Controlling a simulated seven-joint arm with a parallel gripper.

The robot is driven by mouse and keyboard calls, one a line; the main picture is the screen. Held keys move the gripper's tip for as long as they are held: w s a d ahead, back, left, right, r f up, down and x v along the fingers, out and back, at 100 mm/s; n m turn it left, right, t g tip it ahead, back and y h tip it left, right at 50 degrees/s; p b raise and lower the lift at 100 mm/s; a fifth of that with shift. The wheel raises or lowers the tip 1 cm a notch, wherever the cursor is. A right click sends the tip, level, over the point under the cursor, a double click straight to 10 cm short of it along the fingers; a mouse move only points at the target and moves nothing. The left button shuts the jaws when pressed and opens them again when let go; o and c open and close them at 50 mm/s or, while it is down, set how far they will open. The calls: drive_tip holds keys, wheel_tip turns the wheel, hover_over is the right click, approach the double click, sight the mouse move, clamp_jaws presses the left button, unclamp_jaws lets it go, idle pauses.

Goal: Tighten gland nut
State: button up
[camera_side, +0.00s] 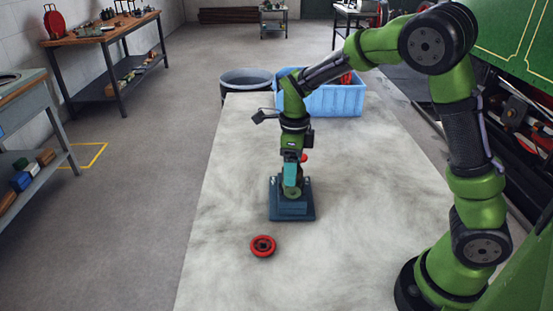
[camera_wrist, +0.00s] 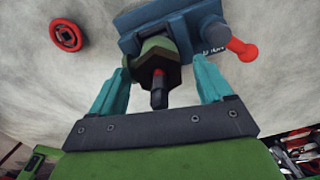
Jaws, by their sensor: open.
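The gland nut, a hexagonal olive-brown nut (camera_wrist: 148,72), sits on a blue valve fixture (camera_wrist: 170,27) with a dark stem (camera_wrist: 159,90) through its middle. In the side view the blue fixture (camera_side: 292,212) stands on the pale bench under my gripper (camera_side: 291,181). In the wrist view the teal fingers of my gripper (camera_wrist: 160,76) are open, one on each side of the nut, with gaps showing. I cannot tell whether the fingertips reach to the nut's depth. A red-tipped lever (camera_wrist: 241,49) sticks out of the fixture to the right.
A red handwheel (camera_side: 263,246) lies on the bench (camera_side: 230,180) in front of the fixture; it also shows in the wrist view (camera_wrist: 66,35). A blue crate (camera_side: 335,101) and a dark bin (camera_side: 246,77) stand behind. The bench around the fixture is otherwise clear.

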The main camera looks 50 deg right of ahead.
drive_tip(key=shift+o, duration=0.7)
drive_tip(key=shift+r, duration=2.5)
drive_tip(key=shift+s+r, duration=0.1)
drive_tip(key=s+a+r+n+t+y, duration=0.1)
drive_tip(key=s+a+r+n+t, duration=0.1)
drive_tip(key=s+n, duration=0.6)
drive_tip(key=s+a+r+n+t+y, duration=0.1)
drive_tip(key=s+a+r+n+t, duration=0.2)
drive_tip(key=n, duration=1.4)
drive_tip(key=s+r+t, duration=0.2)
drive_tip(key=s+r, duration=0.1)
drive_tip(key=s, duration=0.2)
drive_tip(key=shift+s+r+n, duration=0.15)
drive_tip(key=shift+s+n, duration=0.15)
